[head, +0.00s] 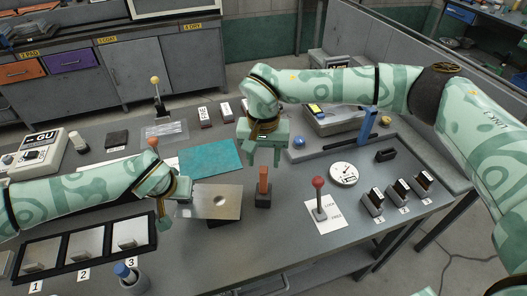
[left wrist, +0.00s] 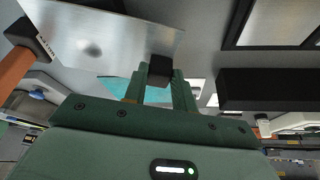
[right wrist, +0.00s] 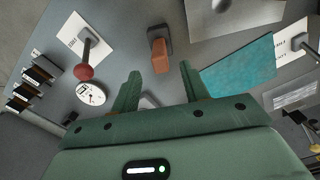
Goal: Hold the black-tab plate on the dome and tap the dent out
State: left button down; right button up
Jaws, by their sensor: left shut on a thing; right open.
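A thin grey metal plate (head: 230,210) with a dark round dent shows beside my left gripper (head: 184,192) in the head view. In the left wrist view my fingers are shut on the plate's black tab (left wrist: 160,68), and the dent shows on the plate (left wrist: 120,28). No dome can be made out; the plate may hide it. An orange-handled tool (head: 263,178) stands upright in a dark block right of the plate. My right gripper (head: 263,160) is open and empty above and behind that handle, which also shows in the right wrist view (right wrist: 160,50).
A red-ball post (head: 318,184) stands on a white card to the right, near a dial gauge (head: 343,173). A teal mat (head: 211,158) lies behind the plate. Numbered trays (head: 83,245) lie at front left, with a blue-topped cylinder (head: 123,272) nearby. Numbered black-topped blocks (head: 398,190) stand far right.

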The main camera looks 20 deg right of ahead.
aim_at(264, 169)
jog(key=shift+f, duration=3.1)
grip_shut()
jog(key=shift+r, duration=5.05)
jog(key=shift+a, duration=0.15)
jog(key=a, duration=1.2)
jog(key=shift+a, duration=0.2)
jog(key=shift+f, duration=0.15)
jog(key=shift+f, duration=0.6)
